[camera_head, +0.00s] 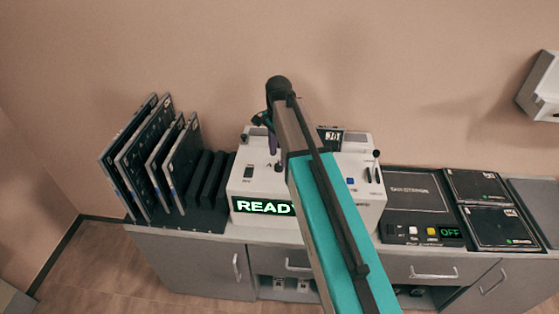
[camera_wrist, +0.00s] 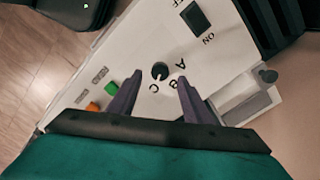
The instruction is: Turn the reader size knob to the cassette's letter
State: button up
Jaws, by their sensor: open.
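The white reader (camera_head: 240,188) stands on the counter in the head view, its lit sign showing "READ" before my arm covers the rest. In the wrist view its black round size knob (camera_wrist: 160,70) sits on the white panel, with letters A, B and C around its lower right side. I cannot tell surely which letter its mark points to. My gripper (camera_wrist: 159,79) is open, with its two purple fingers apart at either side just below the knob in the picture, not closed on it. In the head view my gripper (camera_head: 272,143) is over the reader's left part. No cassette letter is readable.
Several dark cassettes (camera_head: 160,150) stand in a rack at left. The scan station (camera_head: 415,192) at right shows "OFF", with flat cassettes (camera_head: 480,187) beside it.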

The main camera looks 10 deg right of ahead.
aim_at(279, 166)
jog(key=shift+f+p, duration=0.55)
jog(key=shift+f, duration=1.45)
jog(key=c, duration=1.1)
jog(key=shift+o, duration=0.2)
